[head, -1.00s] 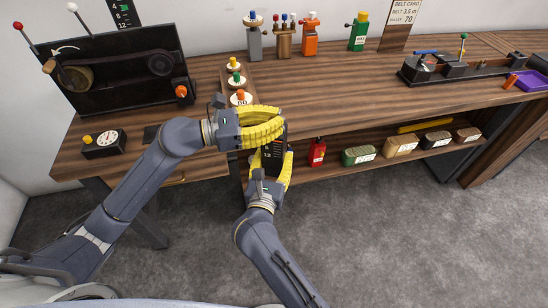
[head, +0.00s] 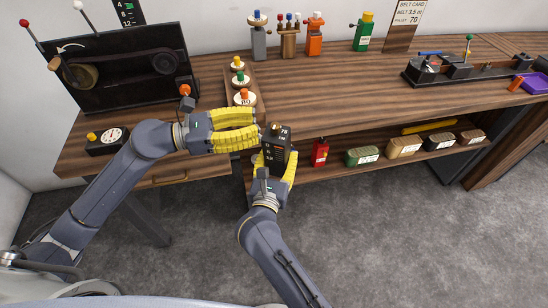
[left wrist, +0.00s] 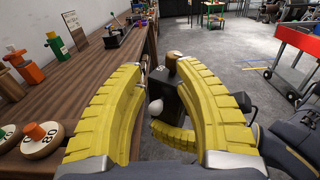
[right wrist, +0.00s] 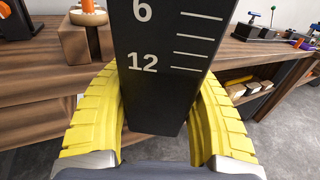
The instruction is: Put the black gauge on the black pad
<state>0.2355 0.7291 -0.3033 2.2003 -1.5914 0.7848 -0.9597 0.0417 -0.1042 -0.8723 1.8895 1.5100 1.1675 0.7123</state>
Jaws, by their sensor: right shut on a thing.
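The black gauge (head: 277,150) is a tall dark block with white scale marks and a "75 CM" label on top. My right gripper (head: 274,158) is shut on it and holds it upright in front of the bench edge. Its scale fills the middle of the right wrist view (right wrist: 165,60). My left gripper (head: 256,129) is open and empty, just left of the gauge's upper part. The left wrist view shows the gauge (left wrist: 165,100) beyond its parted fingers, apparently not held by them. I cannot make out the black pad; my left forearm covers part of the left bench.
A black dial box (head: 107,141) with a yellow knob sits on the left bench, below a black belt machine (head: 120,70). A wooden rack (head: 240,82) with several round weights stands behind my left gripper. Coloured blocks (head: 363,156) line the lower shelf.

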